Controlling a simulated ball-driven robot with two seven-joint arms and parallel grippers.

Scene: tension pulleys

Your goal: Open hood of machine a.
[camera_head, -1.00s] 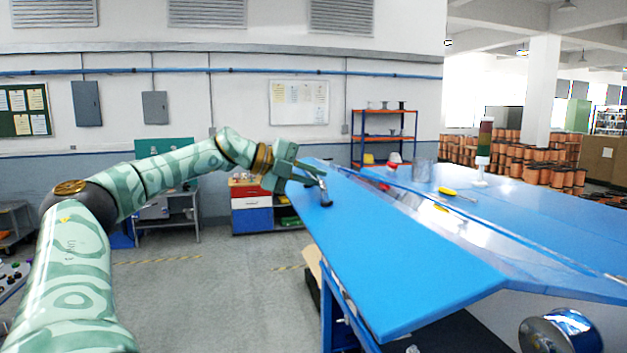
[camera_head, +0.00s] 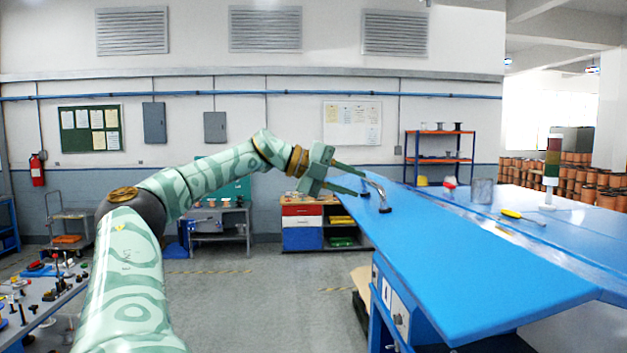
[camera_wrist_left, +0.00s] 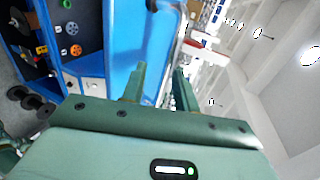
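The blue hood (camera_head: 445,265) of the machine is a long flat panel to the right of my left arm. A curved metal handle (camera_head: 376,187) with dark feet stands near its far left edge. My left gripper (camera_head: 361,183) is at this handle, with its two fingers apart and their tips close to the bar. I cannot tell whether they touch it. In the left wrist view the fingers (camera_wrist_left: 158,70) are also spread, with the blue panel (camera_wrist_left: 120,45) beyond them. My right gripper is not in view.
A yellow-handled tool (camera_head: 522,216) and a signal tower (camera_head: 551,172) are on the blue machine top. A drawer cabinet (camera_head: 302,236) and an orange shelf rack (camera_head: 438,160) stand behind. A bench of small parts (camera_head: 35,305) is at lower left. The floor between is clear.

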